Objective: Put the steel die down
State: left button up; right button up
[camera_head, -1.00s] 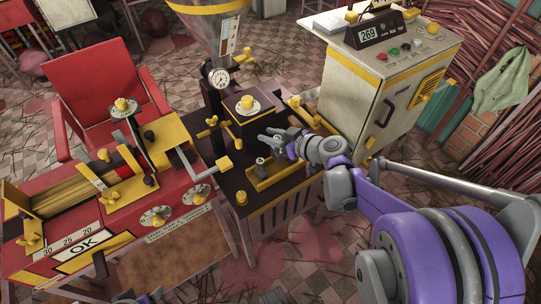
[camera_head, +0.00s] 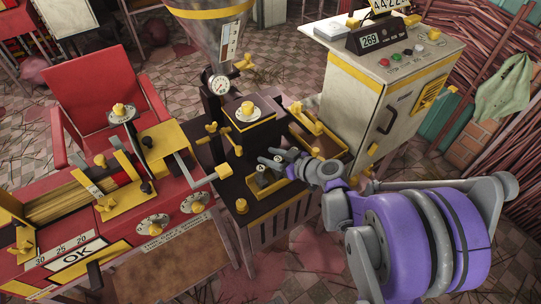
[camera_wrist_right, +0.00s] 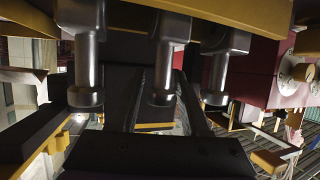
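My right gripper (camera_head: 274,158) reaches in from the right over the dark bench of the middle machine. I cannot tell which is the steel die. The right wrist view shows several steel cylinders (camera_wrist_right: 160,75) with wider lower ends close to the camera. My left gripper is out of view.
A yellow-rimmed tray (camera_head: 327,139) lies behind the gripper. The hopper machine with its gauge (camera_head: 218,83) stands behind left. A red machine (camera_head: 165,225) with yellow knobs is at the left. A pale control cabinet (camera_head: 360,100) is at the right.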

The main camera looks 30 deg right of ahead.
jog(key=shift+o, duration=0.8)
jog(key=shift+r, duration=0.2)
jog(key=p+v, duration=0.2)
jog(key=v, duration=0.9)
jog(key=s+a+f+m+g+h, duration=0.2)
jog(key=s+a+g, duration=0.2)
jog(key=s+a, duration=0.2)
jog(key=s+a+f+m+g+h, duration=0.1)
jog(key=s+a+f+g+h, duration=0.1)
jog(key=s+a+g, duration=0.2)
jog(key=s+a, duration=0.3)
jog(key=shift+s+f+m, duration=0.3)
jog(key=shift+s+m, duration=0.05)
jog(key=shift+m, duration=0.05)
